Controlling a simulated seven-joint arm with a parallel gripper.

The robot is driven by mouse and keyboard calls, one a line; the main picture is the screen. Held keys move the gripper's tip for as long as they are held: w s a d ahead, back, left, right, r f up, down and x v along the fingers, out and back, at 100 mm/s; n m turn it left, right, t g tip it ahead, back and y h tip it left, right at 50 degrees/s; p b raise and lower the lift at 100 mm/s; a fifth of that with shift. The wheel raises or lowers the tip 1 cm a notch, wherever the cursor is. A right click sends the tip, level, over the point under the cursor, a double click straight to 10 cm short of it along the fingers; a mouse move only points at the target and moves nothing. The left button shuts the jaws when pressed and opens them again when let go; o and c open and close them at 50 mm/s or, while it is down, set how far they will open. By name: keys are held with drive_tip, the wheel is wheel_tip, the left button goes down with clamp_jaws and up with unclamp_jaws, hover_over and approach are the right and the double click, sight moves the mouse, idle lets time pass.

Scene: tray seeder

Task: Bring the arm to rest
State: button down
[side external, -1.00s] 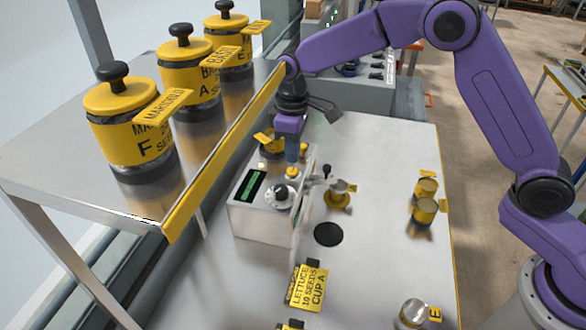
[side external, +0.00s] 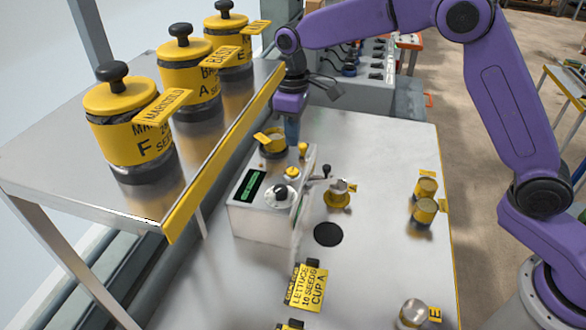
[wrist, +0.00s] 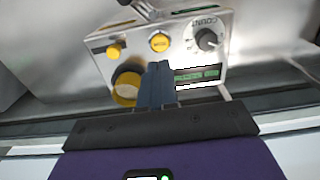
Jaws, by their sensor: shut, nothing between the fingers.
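My gripper (side external: 292,130) hangs from my purple arm above the back of the white seeder machine (side external: 258,218), beside the yellow-edged shelf. In the wrist view its blue fingers (wrist: 157,84) are together with nothing between them. The seeder shows a green display (side external: 252,186), a dial (side external: 280,193) and yellow buttons. A yellow cup (side external: 270,140) stands at the machine's back, close to the fingers in the picture. It also shows in the wrist view (wrist: 126,86), partly behind the fingers. I cannot tell their exact clearance.
A raised metal shelf (side external: 60,160) at left carries several yellow-lidded seed jars (side external: 126,130). Two small yellow cups (side external: 425,210) stand at the table's right, and another cup (side external: 412,313) at front right. A lettuce card (side external: 308,287) stands at the front. The table's back right is clear.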

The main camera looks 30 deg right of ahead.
drive_tip(key=s+d+n, duration=0.1)
drive_tip(key=s+d, duration=0.5)
drive_tip(key=s, duration=0.6)
drive_tip(key=s+d+n, duration=0.1)
drive_tip(key=s+d, duration=0.5)
drive_tip(key=s, duration=0.6)
drive_tip(key=s+d+r+n, duration=0.1)
drive_tip(key=s+d, duration=0.4)
drive_tip(key=s, duration=0.6)
drive_tip(key=shift+s+d+n, duration=0.3)
drive_tip(key=shift+s+d, duration=0.1)
drive_tip(key=shift+r, duration=0.1)
